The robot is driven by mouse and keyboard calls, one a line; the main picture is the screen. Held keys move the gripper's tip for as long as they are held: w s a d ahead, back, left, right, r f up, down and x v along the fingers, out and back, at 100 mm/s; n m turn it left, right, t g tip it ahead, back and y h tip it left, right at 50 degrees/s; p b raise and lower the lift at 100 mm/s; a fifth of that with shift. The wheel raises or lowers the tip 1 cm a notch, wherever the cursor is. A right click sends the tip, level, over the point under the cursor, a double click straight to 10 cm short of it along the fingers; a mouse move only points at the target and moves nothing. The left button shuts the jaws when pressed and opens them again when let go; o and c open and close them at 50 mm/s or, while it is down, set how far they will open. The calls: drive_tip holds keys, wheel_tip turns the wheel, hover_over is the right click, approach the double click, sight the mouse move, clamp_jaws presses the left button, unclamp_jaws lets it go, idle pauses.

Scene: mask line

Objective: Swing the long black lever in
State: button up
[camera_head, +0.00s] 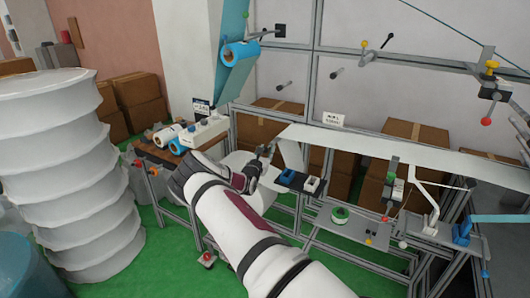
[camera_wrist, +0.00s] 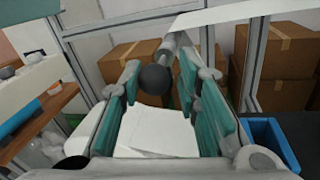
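My gripper (camera_head: 265,153) reaches over the left end of the machine frame in the head view. In the wrist view its two teal-padded fingers (camera_wrist: 160,88) stand wide apart. A black ball knob (camera_wrist: 153,79) on a thick grey rod shows between the fingertips, with gaps to both pads. I cannot tell how deep it sits between them, or whether it belongs to the long black lever. In the head view the gripper and arm hide this knob.
A white web (camera_head: 400,155) runs across the machine. A blue tray (camera_wrist: 272,140) lies right of the gripper. Cardboard boxes (camera_wrist: 280,62) stand behind grey metal posts. A blue roll (camera_head: 240,52) hangs above. A large white stack (camera_head: 60,170) stands at left; green floor lies between.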

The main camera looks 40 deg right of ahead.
drive_tip(key=shift+o, duration=0.6)
drive_tip(key=shift+s+d, duration=0.15)
drive_tip(key=shift+a, duration=0.3)
drive_tip(key=v, duration=1.1)
drive_tip(key=shift+s+a, duration=0.2)
